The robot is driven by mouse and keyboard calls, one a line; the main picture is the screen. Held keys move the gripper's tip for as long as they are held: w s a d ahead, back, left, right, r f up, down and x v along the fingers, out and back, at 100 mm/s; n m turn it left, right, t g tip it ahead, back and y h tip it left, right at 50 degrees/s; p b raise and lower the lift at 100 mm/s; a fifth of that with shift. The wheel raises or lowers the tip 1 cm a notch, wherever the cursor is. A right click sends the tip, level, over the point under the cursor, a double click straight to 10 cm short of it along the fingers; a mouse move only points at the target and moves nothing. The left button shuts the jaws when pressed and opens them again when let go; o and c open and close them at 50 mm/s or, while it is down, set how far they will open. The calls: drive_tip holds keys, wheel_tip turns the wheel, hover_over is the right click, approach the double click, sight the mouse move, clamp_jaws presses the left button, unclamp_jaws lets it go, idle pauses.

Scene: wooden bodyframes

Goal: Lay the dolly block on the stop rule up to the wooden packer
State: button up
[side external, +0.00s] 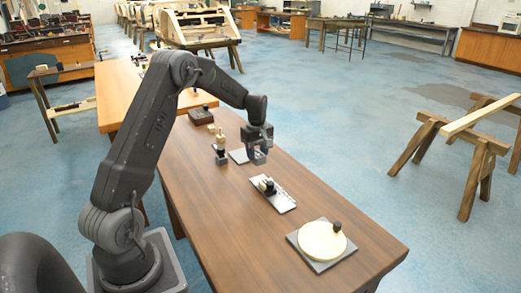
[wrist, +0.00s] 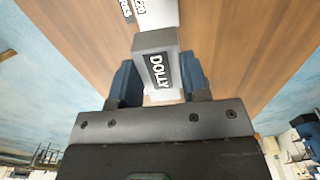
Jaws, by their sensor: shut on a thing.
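My gripper (side external: 258,152) is above the table's middle, and its fingers are shut on the dolly block. In the wrist view, the grey dolly block (wrist: 153,45) with its dark "DOLLY" label sits between the blue fingertips (wrist: 160,85). In the side view the fingers largely hide the block. A narrow pale plate with markings along one edge, seemingly the stop rule (side external: 284,204), lies on the table in front of my gripper, apart from it. A small cream piece with a black knob, perhaps the wooden packer (side external: 263,183), stands on its far end.
A round wooden disc (side external: 322,240) with a black knob lies on a grey plate near the table's front end. A small stack (side external: 221,150) stands left of my gripper, and a dark brown box (side external: 201,115) farther back. Bare tabletop (side external: 225,205) lies left of the rule.

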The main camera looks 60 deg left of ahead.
sight(259, 155)
drive_tip(key=shift+f, duration=2.95)
drive_tip(key=shift+f, duration=0.5)
drive_tip(key=shift+d, duration=0.4)
drive_tip(key=o, duration=1.1)
drive_tip(key=shift+f, duration=0.1)
wheel_tip(259, 155, up, 14)
